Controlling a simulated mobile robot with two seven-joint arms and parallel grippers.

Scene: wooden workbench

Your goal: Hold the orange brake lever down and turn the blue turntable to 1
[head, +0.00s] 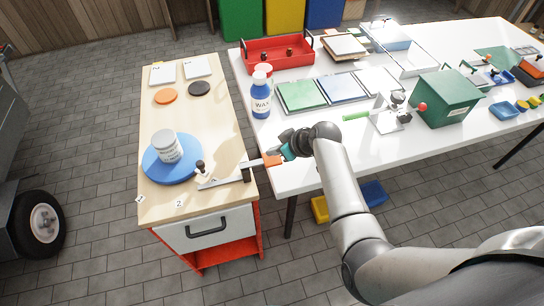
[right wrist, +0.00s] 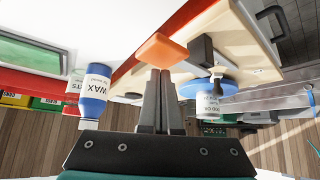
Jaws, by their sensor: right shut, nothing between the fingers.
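The blue turntable (head: 158,174) lies flat on the wooden-topped cabinet, with a white jar (head: 165,147) on it and a dark knob (head: 200,167) at its right edge. It also shows in the right wrist view (right wrist: 191,89). The brake lever's orange end (head: 272,161) sticks out past the cabinet's right edge; its metal bar (head: 222,181) runs left toward the turntable. My right gripper (head: 285,155) is shut and empty at the orange end. In the right wrist view its fingertips (right wrist: 160,72) meet the orange end (right wrist: 161,50); I cannot tell whether they press it. My left gripper is not in view.
Number labels lie at the cabinet's front; one reads 2 (head: 179,204). Orange (head: 165,96) and black (head: 199,88) discs lie behind the turntable. A wax bottle (head: 260,101) stands on the white table (head: 300,178). A gap separates cabinet and table.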

